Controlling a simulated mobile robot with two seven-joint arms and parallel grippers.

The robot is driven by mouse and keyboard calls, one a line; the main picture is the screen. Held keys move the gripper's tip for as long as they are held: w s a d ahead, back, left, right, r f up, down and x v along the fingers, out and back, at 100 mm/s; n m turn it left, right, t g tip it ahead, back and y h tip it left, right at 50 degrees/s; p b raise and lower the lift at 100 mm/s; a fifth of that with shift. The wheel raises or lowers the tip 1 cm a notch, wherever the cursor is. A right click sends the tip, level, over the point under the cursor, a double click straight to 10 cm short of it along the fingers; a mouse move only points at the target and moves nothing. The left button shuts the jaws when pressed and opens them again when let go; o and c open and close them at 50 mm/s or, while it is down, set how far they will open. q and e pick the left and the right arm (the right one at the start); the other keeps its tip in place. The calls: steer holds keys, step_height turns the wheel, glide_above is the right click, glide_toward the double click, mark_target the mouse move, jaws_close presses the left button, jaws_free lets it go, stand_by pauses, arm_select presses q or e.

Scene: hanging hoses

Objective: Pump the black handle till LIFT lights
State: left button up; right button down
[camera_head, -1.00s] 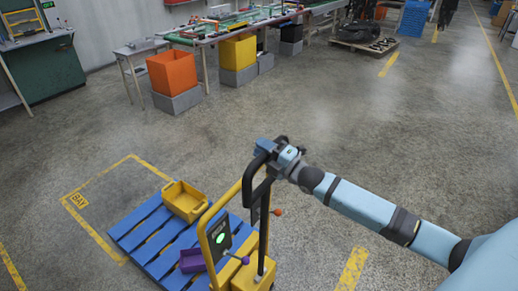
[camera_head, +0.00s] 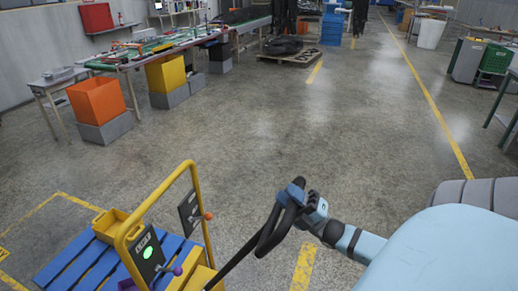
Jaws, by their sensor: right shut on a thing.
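The black handle (camera_head: 236,262) of a yellow pallet truck (camera_head: 132,226) leans over to the right, away from the yellow frame. My right gripper (camera_head: 293,194) is shut on the looped grip at the handle's top end. A dark panel (camera_head: 142,265) on the truck shows a green lit lamp (camera_head: 148,252). The small label above the lamp is too blurred to read surely. A second dark plate (camera_head: 189,212) and an orange knob (camera_head: 208,215) sit on the frame's right side. My left gripper is not in view.
A blue pallet (camera_head: 72,267) with a yellow bin (camera_head: 108,226) lies at the lower left inside yellow floor lines. A workbench (camera_head: 150,58) stands behind, with an orange bin (camera_head: 97,100) below. The middle floor is clear.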

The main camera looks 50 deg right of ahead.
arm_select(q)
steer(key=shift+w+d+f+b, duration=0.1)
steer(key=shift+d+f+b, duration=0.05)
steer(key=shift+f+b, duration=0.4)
arm_select(e)
steer(key=shift+t, duration=0.4)
steer(key=s+f, duration=0.1)
steer(key=s+d, duration=0.1)
steer(key=s, duration=0.1)
steer(key=s+d+f, duration=0.1)
steer(key=shift+s+f, duration=0.3)
steer(key=c, duration=0.9)
jaws_free()
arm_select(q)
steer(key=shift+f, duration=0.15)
arm_select(e)
steer(key=shift+o, duration=0.2)
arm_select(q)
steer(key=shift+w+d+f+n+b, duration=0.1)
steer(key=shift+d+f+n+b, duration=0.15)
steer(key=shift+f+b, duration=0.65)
arm_select(e)
steer(key=v, duration=1.3)
steer(key=shift+s+f, duration=0.25)
